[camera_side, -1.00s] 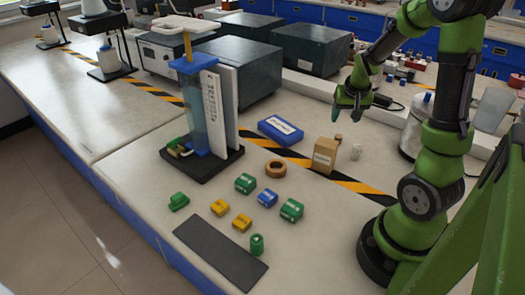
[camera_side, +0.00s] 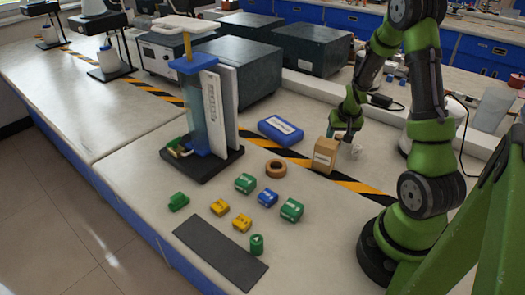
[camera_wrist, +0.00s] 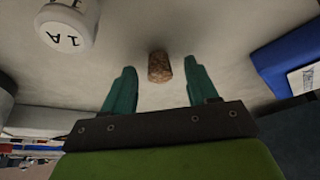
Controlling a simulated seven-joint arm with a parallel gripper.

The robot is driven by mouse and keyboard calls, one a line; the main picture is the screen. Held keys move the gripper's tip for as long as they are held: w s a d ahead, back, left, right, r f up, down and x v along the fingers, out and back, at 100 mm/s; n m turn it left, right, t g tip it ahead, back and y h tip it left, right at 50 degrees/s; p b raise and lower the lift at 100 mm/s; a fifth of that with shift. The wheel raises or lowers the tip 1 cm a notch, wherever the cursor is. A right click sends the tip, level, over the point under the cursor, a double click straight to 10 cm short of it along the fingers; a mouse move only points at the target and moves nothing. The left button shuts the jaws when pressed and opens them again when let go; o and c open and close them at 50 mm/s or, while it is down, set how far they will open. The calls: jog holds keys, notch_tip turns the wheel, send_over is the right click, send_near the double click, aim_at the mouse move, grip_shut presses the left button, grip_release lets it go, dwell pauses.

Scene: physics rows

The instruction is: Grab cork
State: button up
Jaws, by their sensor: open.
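The cork (camera_wrist: 159,66) is a small, speckled brown cylinder on the pale bench. In the wrist view it lies between the two green fingertips of my gripper (camera_wrist: 157,74), with a gap on both sides. My gripper is open and empty. In the side view my gripper (camera_side: 346,132) points down behind the cardboard box, low over the bench. There I cannot make out the cork clearly, as the box and the fingers cover that spot.
A cardboard box (camera_side: 325,156) stands just in front of my gripper, with a small whitish object (camera_side: 356,152) beside it. A blue box (camera_side: 280,130) lies to the left. In the wrist view a white marked cylinder (camera_wrist: 66,24) is at upper left.

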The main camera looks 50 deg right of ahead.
jog(key=shift+c, duration=0.3)
grip_shut()
